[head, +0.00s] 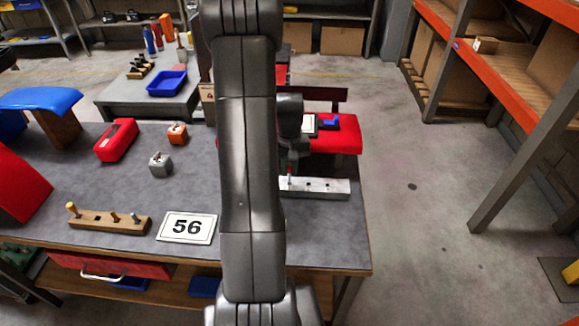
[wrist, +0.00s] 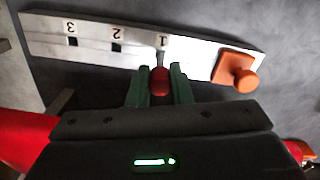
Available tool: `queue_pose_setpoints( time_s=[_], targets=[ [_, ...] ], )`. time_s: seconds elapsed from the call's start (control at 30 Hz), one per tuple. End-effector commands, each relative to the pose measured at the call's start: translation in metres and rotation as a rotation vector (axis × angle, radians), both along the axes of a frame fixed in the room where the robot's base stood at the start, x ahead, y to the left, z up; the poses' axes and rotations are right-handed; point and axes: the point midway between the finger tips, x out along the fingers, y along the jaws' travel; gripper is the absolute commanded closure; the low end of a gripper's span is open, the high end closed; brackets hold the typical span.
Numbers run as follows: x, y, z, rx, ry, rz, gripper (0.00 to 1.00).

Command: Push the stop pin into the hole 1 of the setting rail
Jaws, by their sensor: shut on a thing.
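The setting rail (wrist: 200,52) is a pale metal bar with holes marked 1, 2 and 3. It lies on the grey bench in the head view (head: 335,188), its left end hidden by my arm. My gripper (wrist: 160,82) has green fingers and is shut on the stop pin (wrist: 160,80), which has a red head. The pin's thin grey shank reaches the rail just below the numeral 1, over hole 1. Whether its tip is inside the hole cannot be told. The pin's red also shows in the head view (head: 289,180). Holes 2 and 3 look empty.
An orange block with a knob (wrist: 235,70) sits on the rail's end beside hole 1. A wooden peg holder (head: 95,222), a 56 card (head: 187,227), a red case (head: 116,140) and small grey and orange blocks lie left of my arm. A red part stands behind the rail.

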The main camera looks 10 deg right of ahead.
Motion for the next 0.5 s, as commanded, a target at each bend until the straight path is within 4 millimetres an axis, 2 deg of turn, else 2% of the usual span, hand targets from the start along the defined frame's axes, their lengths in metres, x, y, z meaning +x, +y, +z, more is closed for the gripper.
queue_pose_setpoints(
  time_s=[0.5],
  targets=[
    [0.0, 0.0, -0.014, 0.0, 0.0, 0.0, 1.0]
  ],
)
